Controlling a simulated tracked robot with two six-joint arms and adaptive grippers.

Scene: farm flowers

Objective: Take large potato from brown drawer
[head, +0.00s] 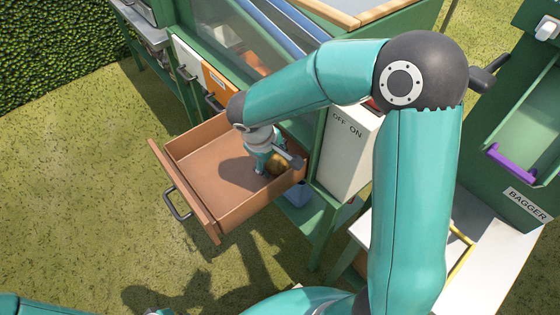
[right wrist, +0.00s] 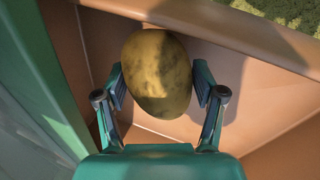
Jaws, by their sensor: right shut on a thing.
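The brown drawer (head: 212,184) is pulled open from the green machine, with its handle facing the lower left. The large potato (right wrist: 157,72) is yellow-brown with dark patches. In the head view the potato (head: 277,164) is partly hidden by my right gripper (head: 268,166), inside the drawer near its back right corner. In the right wrist view my right gripper (right wrist: 160,92) has a finger on each side of the potato and is shut on it. I cannot tell whether the potato touches the drawer floor. My left gripper does not show.
The drawer's walls stand around my right gripper, and the machine frame is close behind it. A white OFF/ON box (head: 348,150) stands to the right. White and orange drawer fronts (head: 217,87) are at upper left. A bagger (head: 520,140) is at far right. Grass lies open at left.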

